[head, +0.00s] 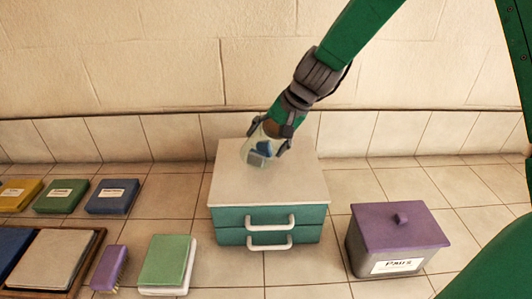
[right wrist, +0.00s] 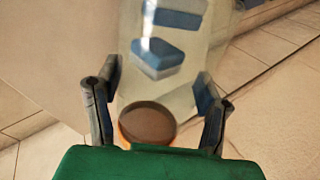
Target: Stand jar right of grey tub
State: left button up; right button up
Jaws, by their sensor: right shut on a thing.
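The clear jar (head: 262,152) has blue and grey sponge-like blocks inside and a brown lid. It is tilted over the white top of the teal drawer box; I cannot tell if it touches. My right gripper (head: 268,138) is shut on the jar, its fingers along both sides. In the right wrist view the jar (right wrist: 165,80) lies between the fingers, its brown lid close to the palm. The grey tub (head: 385,258), with a purple knobbed lid and a white label, stands right of the drawer box. My left gripper is not in view.
The teal drawer box (head: 268,222) has two white handles. A purple brush (head: 109,268), green block (head: 167,262), wooden tray (head: 85,250) and several coloured packs (head: 111,197) lie left. Tiles right of the tub (head: 480,240) look clear. A wall runs behind.

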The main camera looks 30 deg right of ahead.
jog(key=shift+f, duration=1.85)
jog(key=o, duration=1.4)
jog(key=shift+f, duration=0.1)
jog(key=shift+o, duration=0.2)
